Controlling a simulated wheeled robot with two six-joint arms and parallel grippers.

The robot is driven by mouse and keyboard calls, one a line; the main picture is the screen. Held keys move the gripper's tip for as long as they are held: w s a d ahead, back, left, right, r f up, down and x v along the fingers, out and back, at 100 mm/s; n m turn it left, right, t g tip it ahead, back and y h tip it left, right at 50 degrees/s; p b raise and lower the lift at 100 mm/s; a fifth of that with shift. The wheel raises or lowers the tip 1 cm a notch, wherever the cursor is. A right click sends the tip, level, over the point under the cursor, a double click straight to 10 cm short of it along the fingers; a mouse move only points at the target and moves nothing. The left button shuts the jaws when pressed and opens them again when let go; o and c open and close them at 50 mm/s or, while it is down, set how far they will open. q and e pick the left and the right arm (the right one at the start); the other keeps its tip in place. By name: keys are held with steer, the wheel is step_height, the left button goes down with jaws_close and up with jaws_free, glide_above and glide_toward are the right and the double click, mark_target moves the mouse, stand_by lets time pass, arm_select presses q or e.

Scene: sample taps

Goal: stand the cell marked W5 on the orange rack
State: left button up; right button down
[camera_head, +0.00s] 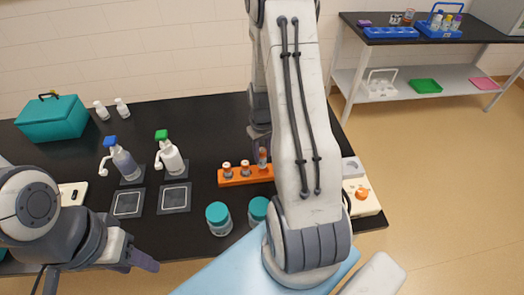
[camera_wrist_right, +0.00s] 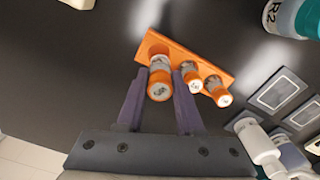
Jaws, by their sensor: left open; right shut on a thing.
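The orange rack (camera_head: 236,179) lies on the black bench, and it also shows in the right wrist view (camera_wrist_right: 207,62). Two small cells (camera_head: 227,169) (camera_head: 245,168) stand at its left and middle. My right gripper (camera_wrist_right: 160,90) is shut on a third cell (camera_wrist_right: 159,80), with one finger on each side, at the rack's right end in the head view. This held cell (camera_head: 262,157) looks higher than the other two; I cannot tell whether it touches the rack. The marks on the cells are too small to read surely. My left gripper (camera_head: 146,262) is open and empty at the front left.
Two teal-lidded jars (camera_head: 218,218) (camera_head: 258,209) stand in front of the rack. Spray bottles (camera_head: 124,161) (camera_head: 170,155) stand to its left, behind dark square pads (camera_head: 128,203) (camera_head: 174,197). A device with an orange knob (camera_head: 361,196) is at the right. The bench behind the rack is clear.

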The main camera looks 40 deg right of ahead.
mark_target(263, 162)
steer(key=shift+f+b, duration=0.4)
steer(key=shift+f, duration=0.45)
steer(key=shift+s, duration=0.25)
steer(key=shift+f, duration=0.1)
steer(key=shift+w+f+b, duration=0.1)
steer(key=shift+f+b, duration=0.35)
steer(key=shift+f, duration=0.2)
steer(key=shift+f, duration=0.15)
steer(key=shift+d+f+b, duration=0.1)
steer(key=shift+f+b, duration=0.45)
steer(key=shift+f, duration=0.1)
